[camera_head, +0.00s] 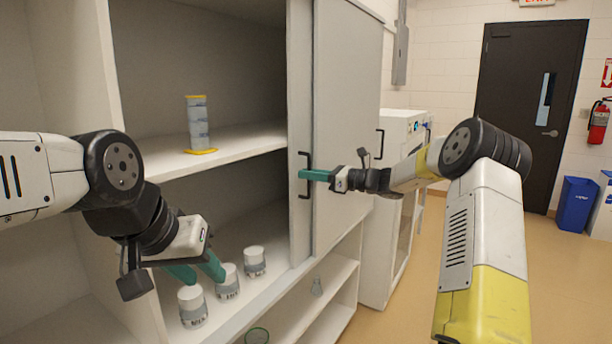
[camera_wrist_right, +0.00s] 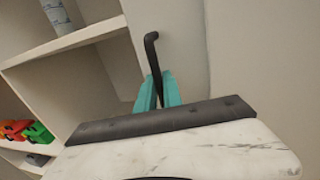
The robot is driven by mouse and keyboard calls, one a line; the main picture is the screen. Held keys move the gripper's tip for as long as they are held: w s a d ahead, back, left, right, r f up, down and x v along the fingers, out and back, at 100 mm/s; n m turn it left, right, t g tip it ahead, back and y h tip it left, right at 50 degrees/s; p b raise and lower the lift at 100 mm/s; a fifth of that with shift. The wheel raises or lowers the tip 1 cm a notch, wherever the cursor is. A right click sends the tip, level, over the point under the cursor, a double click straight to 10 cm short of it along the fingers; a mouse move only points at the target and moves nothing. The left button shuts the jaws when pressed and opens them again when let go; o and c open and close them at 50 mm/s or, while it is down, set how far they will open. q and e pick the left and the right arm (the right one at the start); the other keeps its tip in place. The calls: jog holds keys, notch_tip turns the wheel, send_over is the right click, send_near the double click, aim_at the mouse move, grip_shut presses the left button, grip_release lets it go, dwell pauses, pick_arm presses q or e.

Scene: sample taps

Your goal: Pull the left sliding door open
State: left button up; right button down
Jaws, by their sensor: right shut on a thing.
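The left sliding door (camera_head: 300,80) is a pale panel, pushed to the right and overlapping the right door panel (camera_head: 346,120), with the cabinet's left bay open. Its black bar handle (camera_head: 304,157) stands upright near the door's left part. My right gripper (camera_head: 305,175) is shut on this handle at about mid-height. In the right wrist view the handle (camera_wrist_right: 151,48) rises from between the teal fingers (camera_wrist_right: 158,92), which hide its lower part. My left gripper (camera_head: 200,272) is open and empty in front of the cabinet's lower left compartment, near the white jars.
Several white jars (camera_head: 254,262) stand in the lower compartment. A stack of labelled containers (camera_head: 197,122) stands on the upper shelf (camera_head: 240,145). A white appliance (camera_head: 400,130) stands right of the cabinet.

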jog(key=c, duration=1.8)
grip_release()
jog(key=shift+o, duration=0.2)
jog(key=v, duration=0.7)
jog(key=shift+s+d, duration=0.2)
jog(key=shift+d, duration=0.15)
jog(key=shift+a, duration=0.1)
